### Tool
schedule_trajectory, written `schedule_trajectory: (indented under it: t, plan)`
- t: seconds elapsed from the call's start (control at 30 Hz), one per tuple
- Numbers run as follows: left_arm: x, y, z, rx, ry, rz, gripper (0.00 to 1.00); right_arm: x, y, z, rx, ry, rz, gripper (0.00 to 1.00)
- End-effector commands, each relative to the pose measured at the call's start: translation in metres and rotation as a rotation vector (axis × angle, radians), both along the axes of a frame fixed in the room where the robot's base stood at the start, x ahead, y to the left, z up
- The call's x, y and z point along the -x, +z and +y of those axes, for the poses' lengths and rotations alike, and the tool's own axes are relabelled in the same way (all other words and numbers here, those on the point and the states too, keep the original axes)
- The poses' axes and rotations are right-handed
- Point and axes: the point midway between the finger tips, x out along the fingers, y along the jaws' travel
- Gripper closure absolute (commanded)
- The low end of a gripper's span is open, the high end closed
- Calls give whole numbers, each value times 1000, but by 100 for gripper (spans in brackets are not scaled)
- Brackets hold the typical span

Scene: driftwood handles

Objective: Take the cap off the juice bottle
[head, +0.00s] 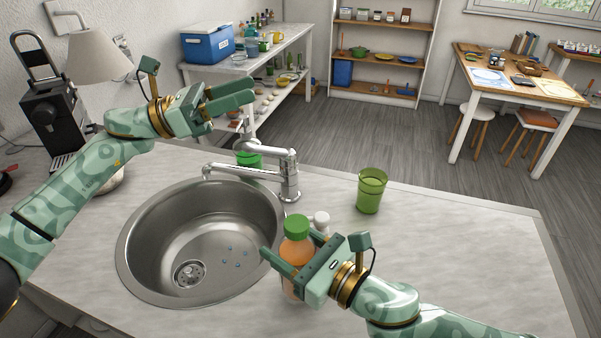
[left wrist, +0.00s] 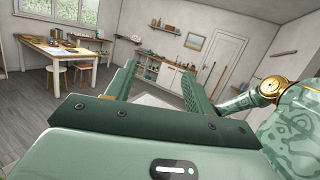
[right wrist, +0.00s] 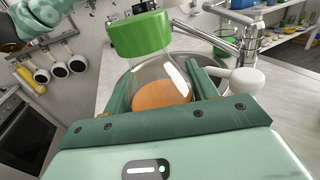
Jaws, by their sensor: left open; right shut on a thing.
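The juice bottle (head: 296,252) is clear with orange juice and stands upright on the counter right of the sink. Its green cap (head: 297,227) is on top. In the right wrist view the bottle (right wrist: 162,88) is between the fingers, with the cap (right wrist: 139,34) above them. My right gripper (head: 285,250) is shut on the bottle's body below the cap.
The steel sink (head: 140,232) and its faucet (head: 288,175) lie left of and behind the bottle. A small white-knobbed object (head: 321,219) stands close behind the bottle. A green cup (head: 371,192) is further back right. The counter (head: 470,240) to the right is clear.

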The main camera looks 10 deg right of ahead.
Motion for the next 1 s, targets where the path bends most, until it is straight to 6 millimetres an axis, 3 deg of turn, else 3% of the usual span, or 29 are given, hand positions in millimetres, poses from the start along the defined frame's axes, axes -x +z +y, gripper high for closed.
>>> schedule_trajectory:
  t: [0.1,0.2,0.3,0.4,0.53,0.7,0.87,1.0]
  plan:
    - [47,16,-53,-142,-150,-305,47,0,2,0,-2,1,-4,88]
    - [94,15,-91,-281,-313,-618,47,0,2,0,-2,1,-4,88]
    - [142,-1,-118,-454,-546,-1014,47,0,2,0,-2,1,-4,88]
    - [169,-27,-120,-628,-811,-1371,47,0,2,0,-2,1,-4,88]
    - [173,-48,-102,-813,-1121,-1674,47,0,2,0,-2,1,-4,88]
    - [164,-54,-79,-954,-1373,-1834,47,0,2,0,-2,1,-4,88]
    - [161,-66,-72,-985,-1438,-1864,47,0,2,0,-2,1,-4,88]
    - [161,-90,-72,-981,-1436,-1861,47,0,2,0,-2,1,-4,88]
